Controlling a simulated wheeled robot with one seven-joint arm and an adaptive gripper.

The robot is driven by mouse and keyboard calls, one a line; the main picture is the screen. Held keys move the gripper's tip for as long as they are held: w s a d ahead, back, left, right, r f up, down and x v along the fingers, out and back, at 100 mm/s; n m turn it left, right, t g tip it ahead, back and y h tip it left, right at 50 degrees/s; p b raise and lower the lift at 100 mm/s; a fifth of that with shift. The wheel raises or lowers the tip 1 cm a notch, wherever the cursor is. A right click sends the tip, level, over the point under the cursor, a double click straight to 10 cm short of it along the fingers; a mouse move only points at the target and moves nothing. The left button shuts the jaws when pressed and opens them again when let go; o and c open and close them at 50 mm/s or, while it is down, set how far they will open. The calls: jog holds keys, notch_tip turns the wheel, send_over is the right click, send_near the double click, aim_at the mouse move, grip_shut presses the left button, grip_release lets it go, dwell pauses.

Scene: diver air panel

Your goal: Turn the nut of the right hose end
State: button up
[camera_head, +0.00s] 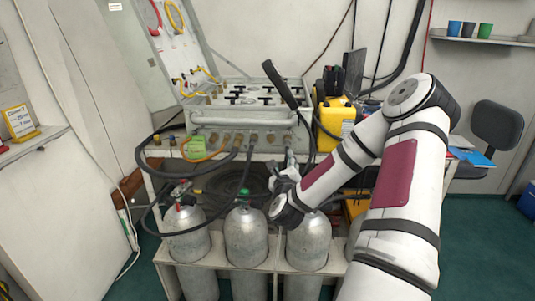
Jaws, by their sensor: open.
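The grey air panel (262,141) stands on a bench at the centre, with a row of brass fittings along its front. Black hoses (222,167) and an orange hose (205,157) run from these fittings. My gripper (289,158) is open in front of the right part of the panel, just below the fittings at that side. The right hose end and its nut are mostly hidden behind my gripper and too small to make out. I cannot tell whether the fingers are around the nut or touching it.
Several grey cylinders (246,240) stand in a rack below the panel, close under my wrist. A yellow case (336,115) stands right of the panel.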

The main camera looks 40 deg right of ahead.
aim_at(287, 143)
jog(key=shift+m+h, duration=0.3)
jog(key=shift+m, duration=0.4)
jog(key=x, duration=0.9)
jog(key=b+x, duration=0.1)
jog(key=x, duration=0.3)
jog(key=shift+s+d+f, duration=0.25)
jog(key=shift+d, duration=0.2)
grip_shut()
